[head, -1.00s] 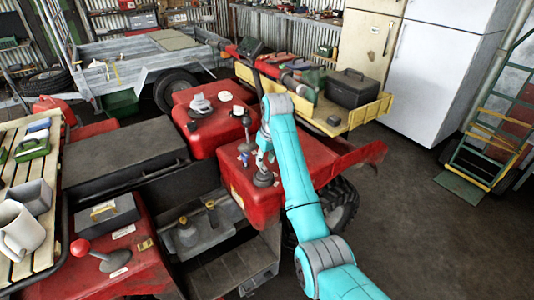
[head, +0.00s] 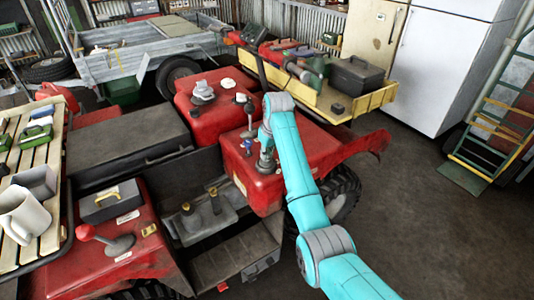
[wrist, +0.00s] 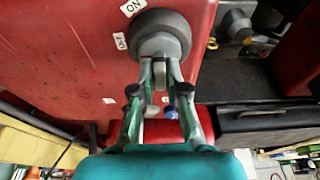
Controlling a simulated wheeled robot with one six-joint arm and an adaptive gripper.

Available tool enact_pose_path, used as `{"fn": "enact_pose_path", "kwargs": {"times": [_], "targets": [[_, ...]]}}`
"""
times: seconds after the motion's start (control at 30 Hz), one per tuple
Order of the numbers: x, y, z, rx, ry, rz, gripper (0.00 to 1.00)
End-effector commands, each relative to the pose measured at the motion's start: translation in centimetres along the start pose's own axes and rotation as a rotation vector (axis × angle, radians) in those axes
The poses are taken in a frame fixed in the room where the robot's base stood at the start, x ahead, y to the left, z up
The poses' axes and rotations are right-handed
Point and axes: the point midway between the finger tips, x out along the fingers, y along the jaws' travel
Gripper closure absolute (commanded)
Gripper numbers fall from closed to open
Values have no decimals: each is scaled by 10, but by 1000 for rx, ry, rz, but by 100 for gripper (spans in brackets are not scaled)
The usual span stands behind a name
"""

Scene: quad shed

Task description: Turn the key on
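The key switch (wrist: 162,35) is a round dark grey housing on a red panel in the wrist view. An ON label (wrist: 132,7) lies at its upper left and an OFF label (wrist: 121,41) at its left. A light grey key tab (wrist: 159,74) sticks out of it towards me. My gripper (wrist: 160,66) has its fingertips on both sides of the tab, apparently touching it. In the head view my gripper (head: 265,152) is at the switch (head: 265,167) on the red fender, which it partly hides.
A blue-knobbed lever (head: 247,146) and a taller black-knobbed lever (head: 249,108) stand close to the left of my gripper. A red-knobbed lever (head: 86,232) is at the lower left. A yellow-sided rack (head: 372,101) holds a dark box. Open floor lies to the right.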

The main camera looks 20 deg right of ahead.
Motion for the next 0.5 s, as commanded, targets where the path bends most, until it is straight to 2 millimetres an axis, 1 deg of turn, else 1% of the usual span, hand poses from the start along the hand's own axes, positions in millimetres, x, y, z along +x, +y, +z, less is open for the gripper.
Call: {"fn": "enact_pose_path", "kwargs": {"times": [0.27, 0.37, 0.5], "targets": [[0, 0, 0, 24, 0, 6, 100], [0, -1, 0, 112, 0, 29, 100], [0, 0, 0, 271, -1, 69, 100]]}}
